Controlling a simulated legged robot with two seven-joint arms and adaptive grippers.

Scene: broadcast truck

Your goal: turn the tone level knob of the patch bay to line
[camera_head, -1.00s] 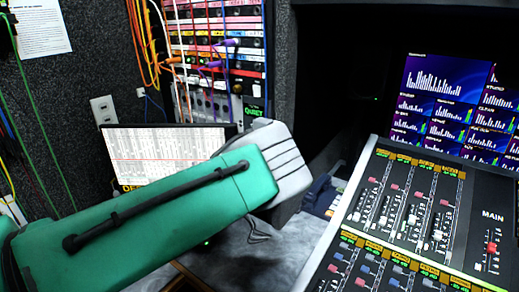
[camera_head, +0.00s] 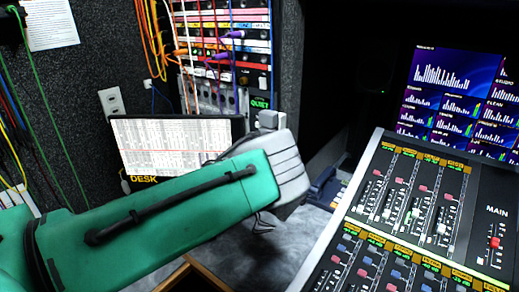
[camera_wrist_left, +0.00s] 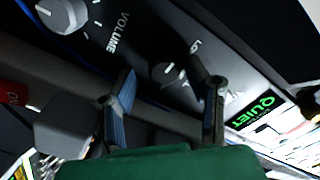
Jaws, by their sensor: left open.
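The patch bay (camera_head: 222,50) is a rack of labelled rows with plugged cables at the upper middle of the head view. In the left wrist view its dark panel (camera_wrist_left: 140,45) shows close up, with a small dark knob (camera_wrist_left: 168,72) with a pale pointer mark. Lettering beside this knob is partly covered and I cannot read its setting. My left gripper (camera_wrist_left: 168,98) is open; in that picture its two fingers lie either side of and below the knob, and I see no contact. In the head view my green left arm hides the fingers. My right gripper is not in view.
A larger grey knob (camera_wrist_left: 62,14) marked VOLUME sits at the wrist view's upper left. A green QUIET sign (camera_head: 260,102) is beside the patch bay. A lit DESK screen (camera_head: 165,148) stands behind my arm. A mixing console (camera_head: 465,215) fills the right.

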